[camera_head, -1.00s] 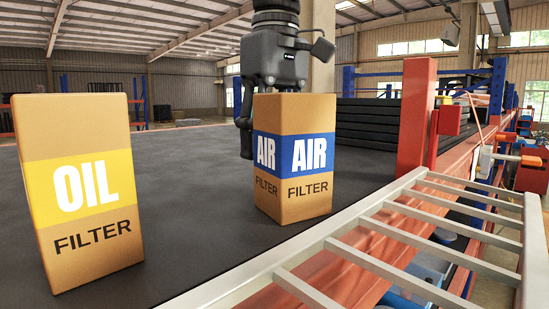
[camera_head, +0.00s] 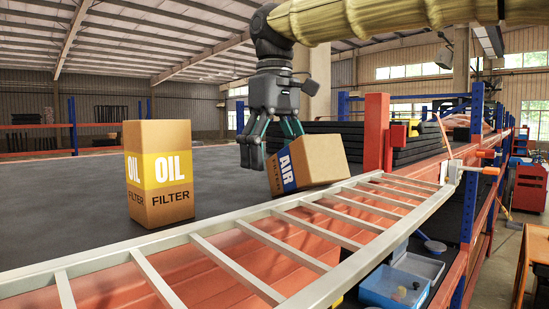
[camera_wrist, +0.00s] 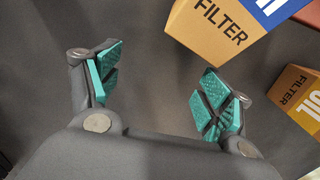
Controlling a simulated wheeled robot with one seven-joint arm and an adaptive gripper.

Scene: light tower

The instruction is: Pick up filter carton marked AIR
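The filter carton marked AIR (camera_head: 322,160) is brown with a blue band. In the head view it is tilted, close beside my gripper (camera_head: 271,150) on the right, near the pale rail. What holds it at that tilt is not clear. The carton also shows in the wrist view (camera_wrist: 212,32), at the upper right beyond the right finger. My gripper (camera_wrist: 160,88) is open, with teal pads wide apart and only dark surface between them. Whether a finger touches the carton I cannot tell.
An upright carton marked OIL (camera_head: 160,200), with a yellow band, stands to the left on the dark surface (camera_head: 75,205). A pale ladder-like rail (camera_head: 215,240) runs along the near edge. A red post (camera_head: 377,130) and dark stacked slabs (camera_head: 350,118) are beyond the AIR carton.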

